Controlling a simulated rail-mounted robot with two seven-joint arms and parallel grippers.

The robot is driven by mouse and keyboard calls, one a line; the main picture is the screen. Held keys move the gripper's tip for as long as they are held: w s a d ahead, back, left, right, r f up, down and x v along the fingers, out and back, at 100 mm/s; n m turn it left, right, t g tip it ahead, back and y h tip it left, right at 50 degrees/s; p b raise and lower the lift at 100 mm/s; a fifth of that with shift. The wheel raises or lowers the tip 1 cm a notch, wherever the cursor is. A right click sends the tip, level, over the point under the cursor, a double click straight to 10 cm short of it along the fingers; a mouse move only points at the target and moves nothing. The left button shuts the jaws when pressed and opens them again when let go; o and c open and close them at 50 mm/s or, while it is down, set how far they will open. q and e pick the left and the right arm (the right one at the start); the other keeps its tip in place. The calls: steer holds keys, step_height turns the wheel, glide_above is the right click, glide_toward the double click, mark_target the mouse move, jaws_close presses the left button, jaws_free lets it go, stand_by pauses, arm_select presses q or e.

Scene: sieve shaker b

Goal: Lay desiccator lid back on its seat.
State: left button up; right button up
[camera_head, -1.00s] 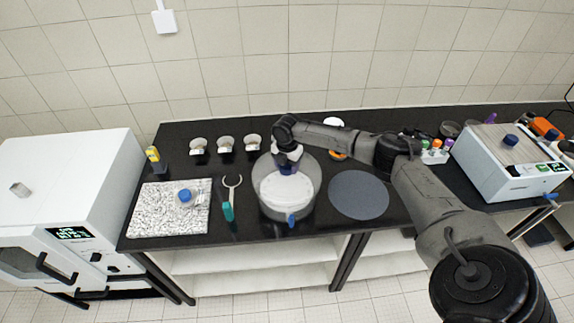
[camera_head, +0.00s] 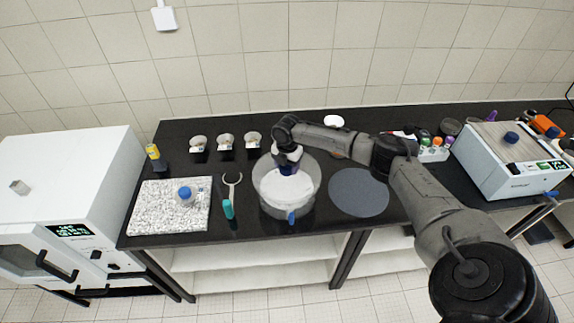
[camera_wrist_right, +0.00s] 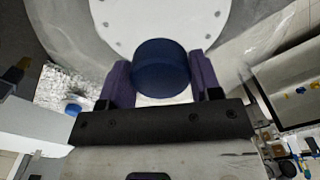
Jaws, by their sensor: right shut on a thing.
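The desiccator base (camera_head: 272,208) is a clear round bowl on the bench, with a white perforated plate (camera_head: 278,194) inside and a blue tap (camera_head: 291,217) at its front. My right gripper (camera_head: 288,164) is above the rear part of the bowl. In the right wrist view, the purple fingers of this gripper (camera_wrist_right: 162,78) are shut on the dark blue knob (camera_wrist_right: 162,66) of the clear lid (camera_wrist_right: 232,62). The lid is over the base; its rim is hard to make out, so I cannot tell if it touches the seat. My left gripper is not in view.
A grey round mat (camera_head: 358,193) lies right of the desiccator. A white-grey machine (camera_head: 510,165) stands far right.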

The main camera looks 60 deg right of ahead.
steer(key=shift+f, duration=0.3)
stand_by(0.7)
steer(key=shift+f, duration=0.2)
stand_by(0.6)
steer(key=o, duration=1.3)
steer(key=shift+c, duration=0.2)
